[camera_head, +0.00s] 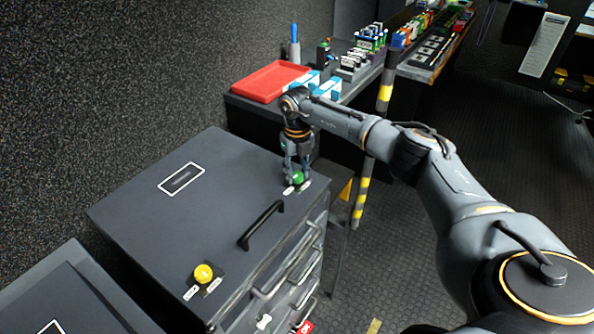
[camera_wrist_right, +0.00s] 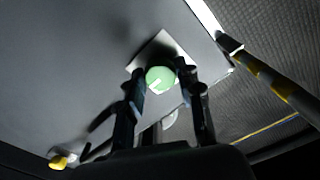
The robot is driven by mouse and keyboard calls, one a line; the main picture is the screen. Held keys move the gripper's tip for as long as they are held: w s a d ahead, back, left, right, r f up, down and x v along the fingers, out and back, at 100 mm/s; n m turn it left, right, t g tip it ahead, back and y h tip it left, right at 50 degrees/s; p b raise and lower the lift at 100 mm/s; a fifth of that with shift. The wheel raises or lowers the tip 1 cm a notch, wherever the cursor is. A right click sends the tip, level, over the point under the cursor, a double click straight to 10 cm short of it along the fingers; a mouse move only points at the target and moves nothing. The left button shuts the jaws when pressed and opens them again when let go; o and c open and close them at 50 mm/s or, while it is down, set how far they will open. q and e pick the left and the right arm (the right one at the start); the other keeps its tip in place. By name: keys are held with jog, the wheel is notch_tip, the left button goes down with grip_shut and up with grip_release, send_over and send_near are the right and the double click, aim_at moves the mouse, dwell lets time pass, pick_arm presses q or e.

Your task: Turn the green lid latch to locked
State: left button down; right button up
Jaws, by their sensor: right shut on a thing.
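The green lid latch (camera_head: 298,177) is a round knob near the far right corner of a dark grey cabinet lid (camera_head: 215,180). It also shows in the right wrist view (camera_wrist_right: 160,78), on a lighter square plate, with a white mark on its face. My right gripper (camera_head: 296,180) comes down on it from above. In the right wrist view its two fingers (camera_wrist_right: 160,78) stand on either side of the knob and are shut on it. Small labels lie beside the knob, too small to read. My left gripper is not in view.
A yellow knob (camera_head: 203,273) sits on the lid's near side, with a black handle (camera_head: 261,225) between the two knobs. A red tray (camera_head: 270,81) lies on the bench behind. A yellow-and-black striped post (camera_head: 384,92) stands close to my right arm.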

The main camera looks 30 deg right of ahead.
aim_at(297, 174)
dwell(0.4)
jog(key=o, duration=1.1)
jog(key=shift+o, duration=0.2)
jog(key=shift+r, duration=0.25)
notch_tip(297, 174, up, 12)
jog(key=shift+f, duration=0.2)
